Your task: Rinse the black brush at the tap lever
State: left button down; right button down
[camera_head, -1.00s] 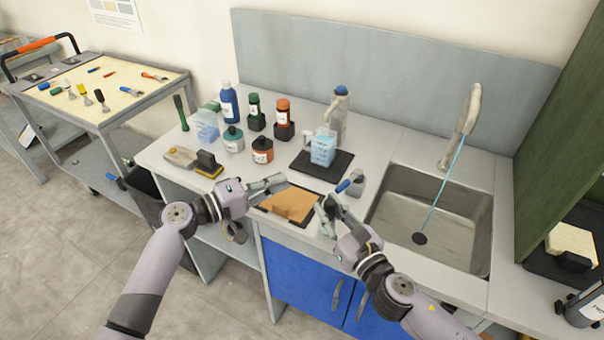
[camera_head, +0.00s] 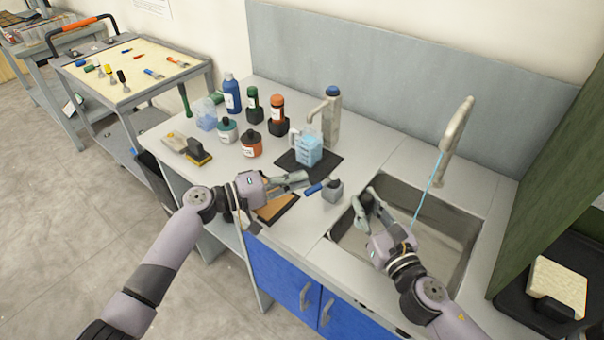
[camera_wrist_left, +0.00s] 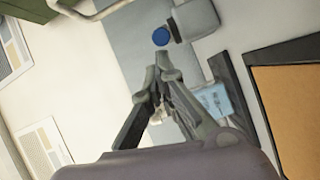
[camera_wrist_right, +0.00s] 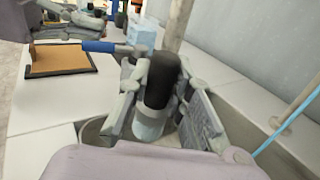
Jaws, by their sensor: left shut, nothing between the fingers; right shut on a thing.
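The black brush shows as a thick black cylinder with a pale band in the right wrist view (camera_wrist_right: 160,82); its bristles cannot be made out. My right gripper (camera_head: 366,205) is shut on it, over the left part of the sink. The tap lever (camera_head: 333,190) is a grey block with a blue handle on the counter left of the sink; it also shows in the right wrist view (camera_wrist_right: 98,46). My left gripper (camera_head: 303,180) is shut and empty, just left of the blue handle; contact cannot be told.
The tap (camera_head: 456,130) runs a thin blue stream into the sink (camera_head: 452,238). A cork mat (camera_head: 277,208) lies under my left gripper. Several bottles stand further left.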

jog(key=shift+d, duration=0.1)
pick_arm(q)
jog(key=shift+w+a+f, duration=0.2)
jog(key=shift+w+f, duration=0.15)
pick_arm(e)
jog(key=shift+w+a+f, duration=0.2)
jog(key=shift+w, duration=0.25)
pick_arm(q)
jog(key=shift+s+d+r+n+t+y+p, duration=0.2)
jog(key=shift+s+d+n+t+y+p, duration=0.1)
jog(key=shift+s+n+t+p, duration=0.25)
pick_arm(e)
jog(key=shift+s+r, duration=0.15)
jog(key=shift+r, duration=0.45)
pick_arm(q)
jog(key=shift+s+d+n+t+y+p, duration=0.15)
jog(key=shift+s+n+t+y+p, duration=0.35)
jog(key=shift+t, duration=0.45)
pick_arm(e)
jog(key=shift+r, duration=0.45)
pick_arm(q)
jog(key=shift+s+f+b, duration=0.15)
jog(key=shift+s+b, duration=0.05)
jog(key=shift+b, duration=0.2)
pick_arm(e)
jog(key=shift+f, duration=0.35)
pick_arm(q)
jog(key=shift+s+d, duration=0.15)
pick_arm(e)
jog(key=shift+f, duration=0.1)
